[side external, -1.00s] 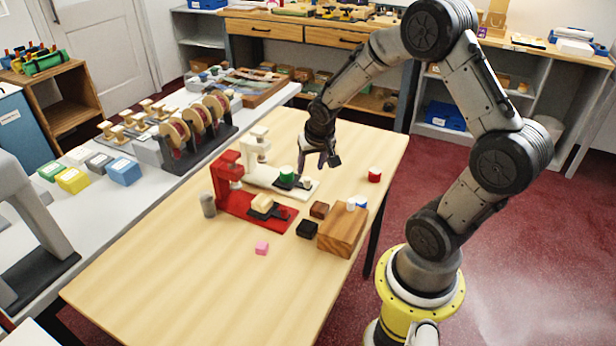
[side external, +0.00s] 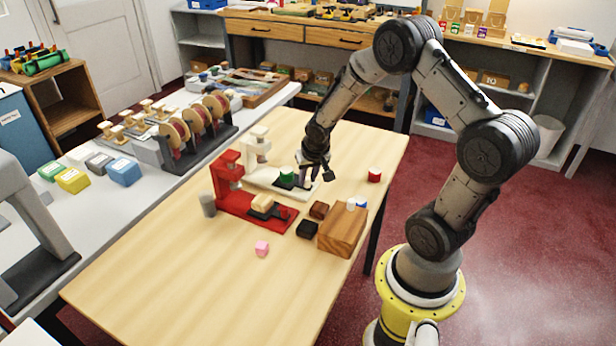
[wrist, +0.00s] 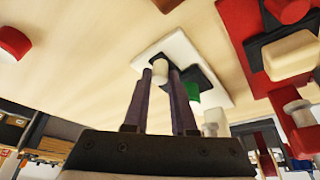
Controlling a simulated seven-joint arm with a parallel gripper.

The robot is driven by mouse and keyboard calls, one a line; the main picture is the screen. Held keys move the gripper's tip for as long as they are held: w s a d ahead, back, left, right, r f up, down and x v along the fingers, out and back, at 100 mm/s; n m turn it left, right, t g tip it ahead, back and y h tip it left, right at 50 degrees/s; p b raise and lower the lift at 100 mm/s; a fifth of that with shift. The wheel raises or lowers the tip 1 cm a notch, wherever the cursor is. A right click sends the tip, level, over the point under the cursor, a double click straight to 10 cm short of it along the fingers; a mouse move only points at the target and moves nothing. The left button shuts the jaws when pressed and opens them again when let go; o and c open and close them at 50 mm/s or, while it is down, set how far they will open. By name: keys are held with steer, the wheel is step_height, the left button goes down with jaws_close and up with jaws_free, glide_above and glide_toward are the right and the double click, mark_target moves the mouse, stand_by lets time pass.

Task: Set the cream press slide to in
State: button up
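The cream press (side external: 256,143) stands at the back of the table, with its pale base (side external: 254,180) stretching right. A dark slide plate on the base carries a green block (side external: 287,174), which sits out in front of the press head. In the wrist view, the slide's white knob (wrist: 159,68) is between my two fingertips, with the green block (wrist: 194,92) just beside the right finger. My gripper (side external: 313,174) points down at the slide's outer end. Its fingers look apart around the knob; contact is not clear.
A red press (side external: 226,172) with a cream block (side external: 262,203) on its slide stands in front. A red cylinder (side external: 375,175) is to the right. A wooden block (side external: 342,232), dark cubes and a pink cube (side external: 262,248) lie nearer. The front table is clear.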

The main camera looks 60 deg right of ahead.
mark_target(281, 171)
jaws_close()
stand_by(0.9)
steer(key=w, duration=0.8)
steer(key=shift+w+r, duration=0.1)
steer(key=shift+w, duration=0.2)
steer(key=o, duration=0.6)
jaws_free()
steer(key=shift+o, duration=0.4)
steer(key=shift+s, duration=0.1)
steer(key=v, duration=1.3)
steer(key=shift+r, duration=0.35)
